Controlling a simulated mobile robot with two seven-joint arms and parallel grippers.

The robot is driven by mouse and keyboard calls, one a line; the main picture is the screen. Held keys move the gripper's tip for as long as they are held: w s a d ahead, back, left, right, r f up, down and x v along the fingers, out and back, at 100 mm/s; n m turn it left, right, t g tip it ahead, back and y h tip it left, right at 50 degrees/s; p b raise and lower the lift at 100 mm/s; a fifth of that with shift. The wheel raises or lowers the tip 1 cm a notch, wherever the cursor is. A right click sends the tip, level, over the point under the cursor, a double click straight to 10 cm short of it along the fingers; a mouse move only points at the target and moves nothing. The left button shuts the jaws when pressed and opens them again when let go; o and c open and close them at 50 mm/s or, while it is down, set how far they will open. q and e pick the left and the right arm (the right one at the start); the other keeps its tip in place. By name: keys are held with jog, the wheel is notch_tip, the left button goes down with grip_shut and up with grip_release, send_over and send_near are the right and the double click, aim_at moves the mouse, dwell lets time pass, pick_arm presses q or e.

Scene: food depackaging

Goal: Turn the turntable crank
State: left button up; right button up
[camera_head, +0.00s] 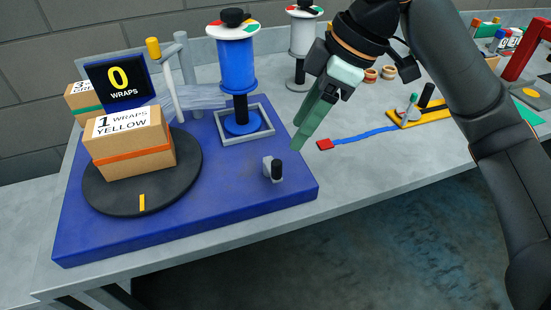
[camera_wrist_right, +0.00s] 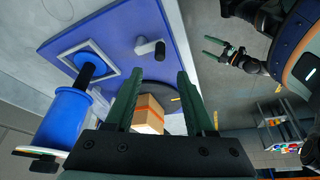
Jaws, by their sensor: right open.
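The crank (camera_head: 273,169) is a small grey arm with a black knob on the right part of the blue base (camera_head: 235,187). It also shows in the right wrist view (camera_wrist_right: 148,47), beyond my fingers. The black turntable disc (camera_head: 185,180) has a yellow mark at its front. It carries a brown box (camera_head: 140,158) with an orange band and the label "1 WRAPS YELLOW". My right gripper (camera_head: 305,132) is open and empty, above and to the right of the crank, apart from it. My left gripper (camera_wrist_right: 222,50) shows only in the wrist view, open and empty, away from the base.
A blue film spool (camera_head: 237,68) stands in a grey square frame behind the crank. A display (camera_head: 121,80) reads "0 WRAPS". A second, pale spool (camera_head: 303,40) stands behind. A red block (camera_head: 325,144) with a blue strip lies right of the base. The base's front right is clear.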

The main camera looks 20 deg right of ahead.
aim_at(278, 162)
jog(key=b+x, duration=0.1)
jog(key=x, duration=0.9)
jog(key=shift+a+f, duration=0.1)
grip_shut()
